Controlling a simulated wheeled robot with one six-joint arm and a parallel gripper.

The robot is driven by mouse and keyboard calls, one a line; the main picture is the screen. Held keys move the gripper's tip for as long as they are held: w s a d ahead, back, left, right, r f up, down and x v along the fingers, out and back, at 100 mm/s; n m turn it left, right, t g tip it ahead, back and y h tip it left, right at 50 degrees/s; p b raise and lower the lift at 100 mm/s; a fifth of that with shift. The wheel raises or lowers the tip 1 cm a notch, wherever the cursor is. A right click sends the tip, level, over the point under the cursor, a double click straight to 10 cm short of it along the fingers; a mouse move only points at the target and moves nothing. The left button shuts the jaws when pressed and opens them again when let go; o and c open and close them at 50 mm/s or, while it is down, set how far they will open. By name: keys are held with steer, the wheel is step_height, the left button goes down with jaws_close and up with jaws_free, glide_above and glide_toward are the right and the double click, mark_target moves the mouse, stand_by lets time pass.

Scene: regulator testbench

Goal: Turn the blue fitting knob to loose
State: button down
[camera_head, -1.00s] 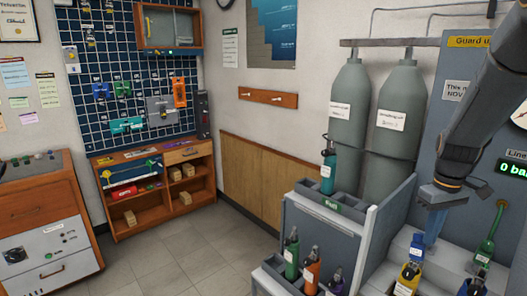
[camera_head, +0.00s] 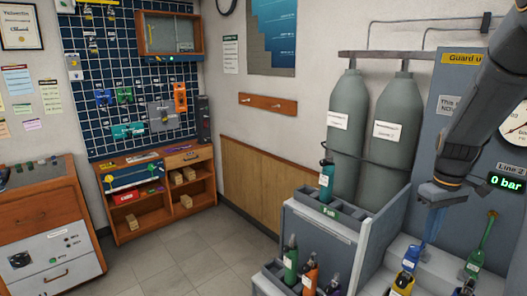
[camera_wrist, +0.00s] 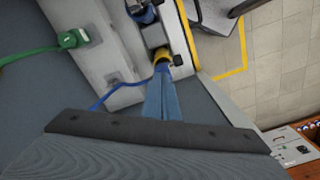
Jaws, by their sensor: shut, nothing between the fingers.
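My gripper (camera_head: 427,238) is shut and empty, with its bluish fingers pointing down at the right of the head view. A blue fitting (camera_head: 410,257) with a white label stands just below and left of the fingertips. The fingertips overlap its upper side there, and I cannot tell whether they touch. In the wrist view my shut fingers (camera_wrist: 162,88) end beside a yellow fitting part (camera_wrist: 162,56), with a thin blue hose (camera_wrist: 118,92) running to it. A blue round part (camera_wrist: 144,13) is beyond, at the top edge. The knob's setting is unreadable.
A rack (camera_head: 325,227) with several small bottles is left, before two grey cylinders (camera_head: 347,150). The display (camera_head: 507,184) reads 0 bar. The floor (camera_head: 185,262) at left is clear.

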steer(key=shift+r, duration=0.5)
